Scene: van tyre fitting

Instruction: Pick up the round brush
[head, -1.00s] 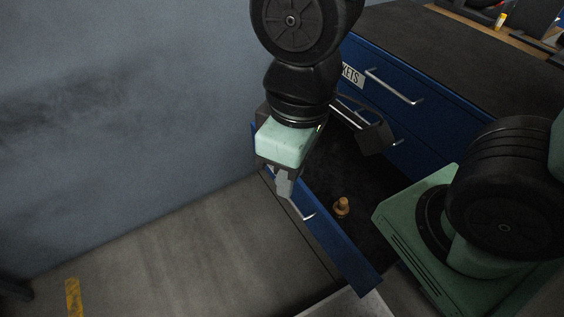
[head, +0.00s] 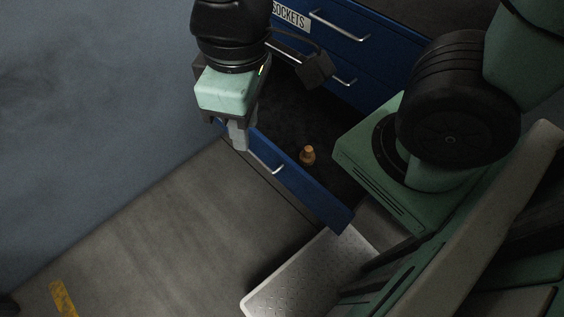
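A small brown-orange round object (head: 308,155), which looks like the round brush, stands in the open blue drawer (head: 300,185) on its dark floor. My gripper (head: 238,138) points down over the left end of the drawer front, to the left of the brush and apart from it. Its grey fingers show nearly edge-on, so I cannot tell whether they are open or shut. I see nothing held in them.
The blue cabinet (head: 375,75) with closed drawers and silver handles stands behind, labelled "SOCKETS" (head: 289,15). A grey wall (head: 90,110) is at the left. The floor (head: 170,215) in front of the drawer is clear, with a yellow mark (head: 63,298) at lower left.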

